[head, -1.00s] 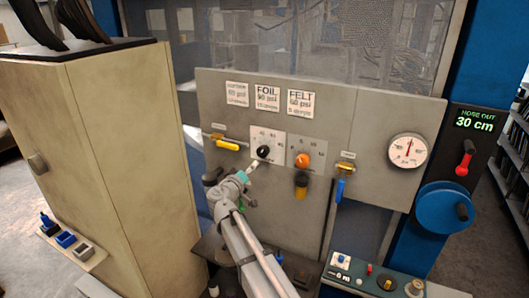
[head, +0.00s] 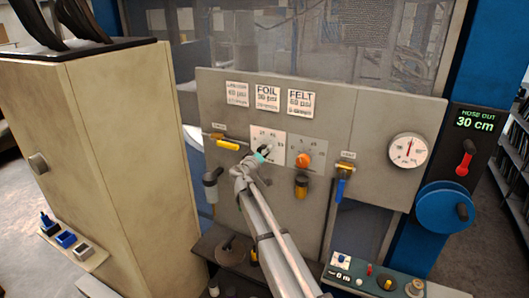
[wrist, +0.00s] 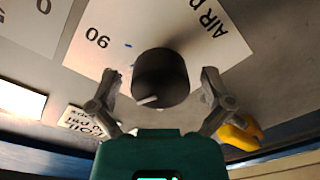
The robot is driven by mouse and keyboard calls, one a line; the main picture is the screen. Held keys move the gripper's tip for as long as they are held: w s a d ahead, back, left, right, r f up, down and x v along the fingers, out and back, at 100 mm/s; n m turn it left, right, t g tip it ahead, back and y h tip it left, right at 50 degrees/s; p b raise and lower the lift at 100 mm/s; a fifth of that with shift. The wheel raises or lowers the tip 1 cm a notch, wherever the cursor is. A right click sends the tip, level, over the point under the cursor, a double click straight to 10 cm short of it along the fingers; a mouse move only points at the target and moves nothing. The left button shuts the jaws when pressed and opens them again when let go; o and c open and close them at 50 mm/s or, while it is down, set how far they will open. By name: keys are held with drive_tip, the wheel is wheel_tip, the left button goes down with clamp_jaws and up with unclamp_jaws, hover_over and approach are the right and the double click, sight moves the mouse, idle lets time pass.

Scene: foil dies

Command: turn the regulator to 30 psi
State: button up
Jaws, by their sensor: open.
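The black regulator knob (wrist: 160,76) is on a pale dial plate that shows "90" and part of "AIR P" in the wrist view. Its white pointer mark shows at the lower left of its face there. My gripper (wrist: 159,80) is open, one finger on each side of the knob, with small gaps showing. In the head view my gripper (head: 262,155) is in front of the white dial plate (head: 277,137) and hides most of the knob. The round gauge (head: 408,150) at the panel's right has its needle near upright; its reading is too small to tell.
An orange knob (head: 304,160) is close to the right on its own plate. A yellow-handled valve (head: 228,145) is left, a blue-handled valve (head: 341,188) right. Three placards hang above, including the foil placard (head: 268,97). A beige cabinet (head: 90,150) stands left.

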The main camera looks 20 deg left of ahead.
drive_tip(key=shift+w, duration=0.4)
